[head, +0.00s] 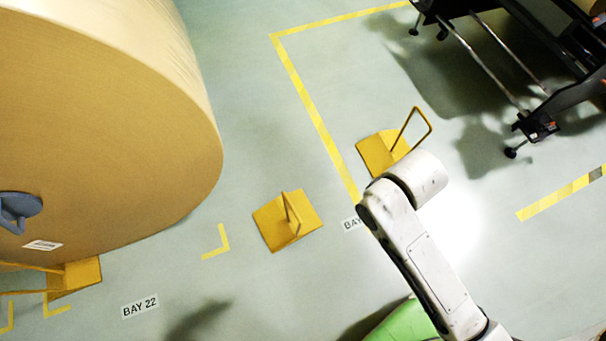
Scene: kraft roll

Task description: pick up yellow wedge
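Several yellow wedges show in the head view. One yellow wedge (288,220) lies on the floor near the middle, with an upright handle or plate on it. A second yellow wedge (381,153) with a tall loop handle lies up and to the right, just beyond my arm's bend. A third yellow wedge (78,277) is at the lower left against the big roll, partly hidden by it or cut off by the picture edge. My white arm reaches in from the lower right. My gripper is not visible.
A huge kraft roll (110,110) fills the left. A dark wheeled frame (535,125) stands at the upper right. A green rounded object (405,322) is at the bottom. Yellow tape lines (310,95) and a BAY 22 label (140,306) mark the floor. Floor around the middle wedge is clear.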

